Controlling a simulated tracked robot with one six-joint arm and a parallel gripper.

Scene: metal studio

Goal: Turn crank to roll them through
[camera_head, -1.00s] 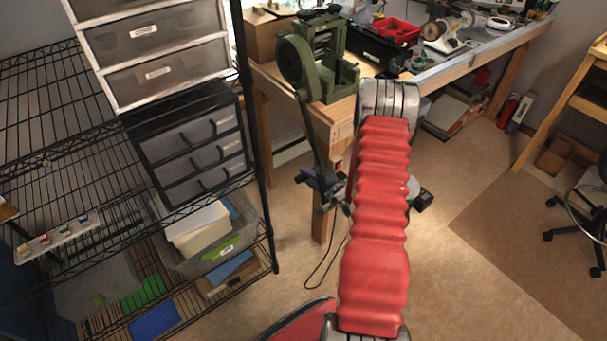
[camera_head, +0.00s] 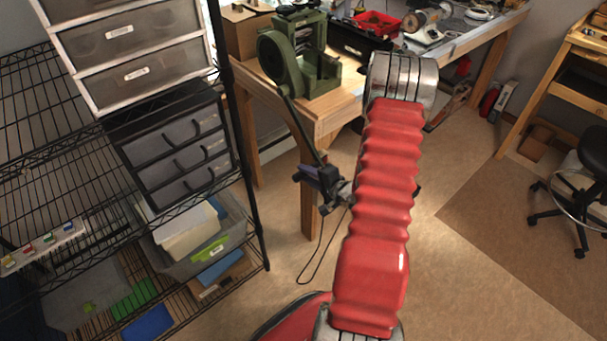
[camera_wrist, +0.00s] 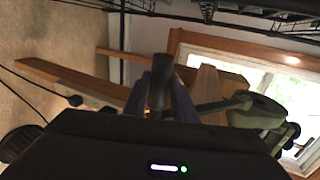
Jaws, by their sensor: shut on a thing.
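A green rolling mill (camera_head: 318,68) stands on the near end of the wooden bench. Its long dark crank arm (camera_head: 303,128) slants down and to the right from the round wheel housing, past the bench edge. My gripper (camera_head: 323,178) is shut at the crank's low end, beside the bench leg. In the wrist view the dark crank handle (camera_wrist: 160,82) stands between my two purple fingers, which close on it. The mill also shows there at right (camera_wrist: 257,112). Whatever lies between the rollers is too small to make out.
A black wire shelf (camera_head: 245,150) with drawers and bins stands close at left. The wooden bench (camera_head: 335,108) carries a red tray (camera_head: 378,22) and other tools behind the mill. A wheeled chair (camera_head: 585,180) is at far right. The floor between is clear.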

